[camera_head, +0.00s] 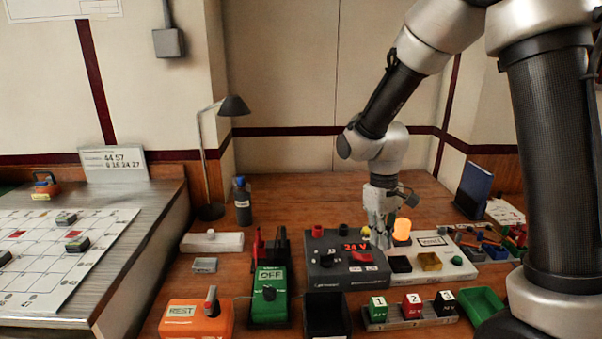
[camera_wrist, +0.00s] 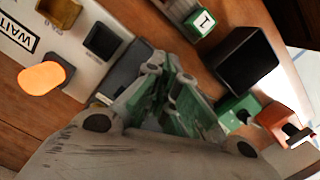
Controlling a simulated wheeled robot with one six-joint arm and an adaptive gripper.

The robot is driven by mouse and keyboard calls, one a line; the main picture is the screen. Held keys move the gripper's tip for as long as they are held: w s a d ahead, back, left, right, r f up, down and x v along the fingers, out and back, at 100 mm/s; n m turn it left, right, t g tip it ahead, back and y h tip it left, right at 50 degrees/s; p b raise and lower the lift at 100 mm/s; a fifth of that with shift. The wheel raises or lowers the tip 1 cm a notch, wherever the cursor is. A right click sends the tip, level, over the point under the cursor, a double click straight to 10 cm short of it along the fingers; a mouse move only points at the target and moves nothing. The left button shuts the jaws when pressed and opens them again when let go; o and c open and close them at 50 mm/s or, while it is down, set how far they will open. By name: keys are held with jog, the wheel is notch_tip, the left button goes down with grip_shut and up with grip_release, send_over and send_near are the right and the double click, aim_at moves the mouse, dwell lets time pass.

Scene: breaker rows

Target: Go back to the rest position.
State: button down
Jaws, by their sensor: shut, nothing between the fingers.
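My gripper (camera_head: 380,238) points down over the right part of the dark grey control box (camera_head: 325,277), close to the lit orange lamp (camera_head: 402,229). Its fingers are together with nothing between them. In the wrist view the closed fingers (camera_wrist: 172,72) cover part of the grey box, so I cannot tell whether they touch it. An orange box labelled REST (camera_head: 180,311), with a lever on top, sits at the front left of the table. It also shows in the wrist view (camera_wrist: 280,122), at the right edge.
A green box marked OFF (camera_head: 270,306) and a black open bin (camera_head: 327,313) stand in front. Numbered blocks (camera_head: 411,306) sit in a rack. A desk lamp (camera_head: 233,106) and a bottle (camera_head: 242,205) stand at the back left. The table behind my gripper is clear.

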jog(key=s+d+r+m+t, duration=0.2)
jog(key=s+d+r, duration=0.4)
jog(key=s+r, duration=0.3)
jog(key=s+d+r+m+t, duration=0.3)
jog(key=s+d+r, duration=0.4)
jog(key=s+r, duration=0.2)
jog(key=shift+d+r+t, duration=0.2)
jog(key=shift+r+t, duration=0.2)
jog(key=shift+r, duration=0.1)
